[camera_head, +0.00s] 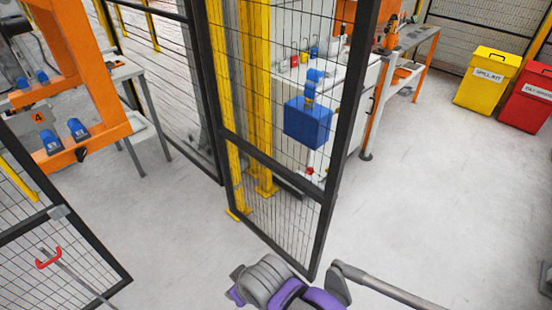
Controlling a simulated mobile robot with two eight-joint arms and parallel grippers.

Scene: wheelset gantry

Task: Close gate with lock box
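The gate (322,218) is a tall black-framed wire mesh panel in the middle of the head view. It stands upright, its near bottom corner jutting over the floor towards me, with open floor on both sides. The blue lock box (308,124) shows at mid-height within the gate's outline, with a blue fitting above it. I cannot tell whether it is fixed to the mesh or stands behind it. A purple and grey part of my arm shows at the bottom centre, close below the gate's bottom corner. No fingertips of either gripper show.
Another black mesh panel with a red handle (49,258) is at lower left. An orange frame (85,75) with blue parts stands above it. Yellow posts and a white cabinet stand behind the gate. Yellow (486,82) and red (528,97) bins are at right.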

